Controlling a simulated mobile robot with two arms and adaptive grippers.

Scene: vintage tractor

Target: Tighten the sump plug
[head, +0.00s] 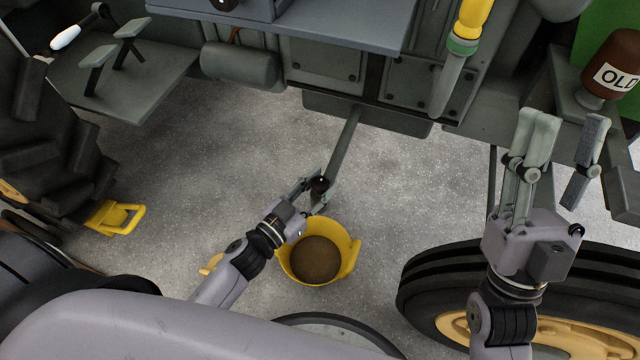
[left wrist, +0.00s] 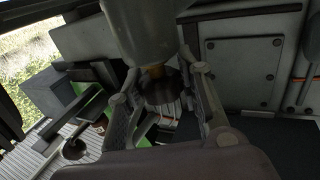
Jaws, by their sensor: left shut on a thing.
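The sump plug (head: 320,184) is a dark round knob at the lower end of a grey drain pipe (head: 343,138) that comes down from the tractor's underside. In the left wrist view the plug (left wrist: 162,92) sits under a grey rounded end, with a brass-coloured piece between them. My left gripper (head: 314,192) is shut on the plug, one finger on each side; its fingers also show in the left wrist view (left wrist: 163,85). How tight the plug is cannot be seen. My right gripper (head: 566,122) is raised at the right, its fingers spread and empty.
A yellow bucket (head: 347,258) with brown contents stands on the floor below the plug. A black tyre with a yellow rim (head: 460,322) is at lower right. A brown bottle marked OLD (head: 612,62) stands at upper right. A yellow-topped grey tube (head: 455,75) is at upper middle.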

